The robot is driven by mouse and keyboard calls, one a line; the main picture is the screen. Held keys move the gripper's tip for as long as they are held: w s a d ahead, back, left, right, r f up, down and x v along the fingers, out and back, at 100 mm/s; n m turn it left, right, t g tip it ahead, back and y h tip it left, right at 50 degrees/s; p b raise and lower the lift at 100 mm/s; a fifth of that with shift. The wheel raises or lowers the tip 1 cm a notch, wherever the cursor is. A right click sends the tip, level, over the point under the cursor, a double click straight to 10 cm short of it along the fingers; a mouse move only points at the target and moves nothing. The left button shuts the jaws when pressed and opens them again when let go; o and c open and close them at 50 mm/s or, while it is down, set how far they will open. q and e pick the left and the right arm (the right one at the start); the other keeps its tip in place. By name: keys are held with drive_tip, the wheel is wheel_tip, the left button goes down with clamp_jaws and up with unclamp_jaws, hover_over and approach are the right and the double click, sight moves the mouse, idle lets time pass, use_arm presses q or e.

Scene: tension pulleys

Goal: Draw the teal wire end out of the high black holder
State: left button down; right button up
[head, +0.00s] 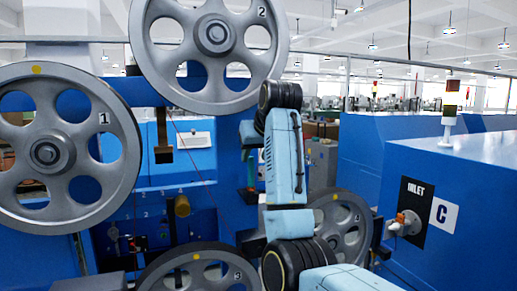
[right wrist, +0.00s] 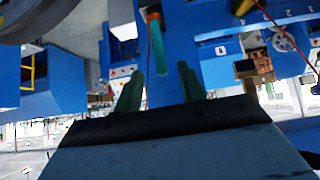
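My right gripper (head: 249,178) hangs downward at the wrist end of my light-blue arm, in the middle of the head view. In the right wrist view its two green fingers (right wrist: 160,72) stand apart. The teal wire end (right wrist: 159,45) is a slim upright tube there, lined up with the gap between the fingers; I cannot tell whether they touch it. A thin red wire runs beside its upper part in the picture. In the head view the fingers and the teal end are too small to separate surely. I cannot clearly make out the high black holder. My left gripper is out of view.
Large grey pulleys stand around: pulley 1 (head: 112,165) at left, pulley 2 (head: 160,62) above, pulley 3 (head: 160,275) below, and another (head: 352,222) behind my arm. A tan cylinder (head: 182,206) sticks out of the blue machine. A blue cabinet (head: 480,195) fills the right.

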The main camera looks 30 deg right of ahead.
sight(252, 162)
drive_tip(key=shift+x, duration=2.9)
drive_tip(key=shift+a, duration=0.1)
clamp_jaws()
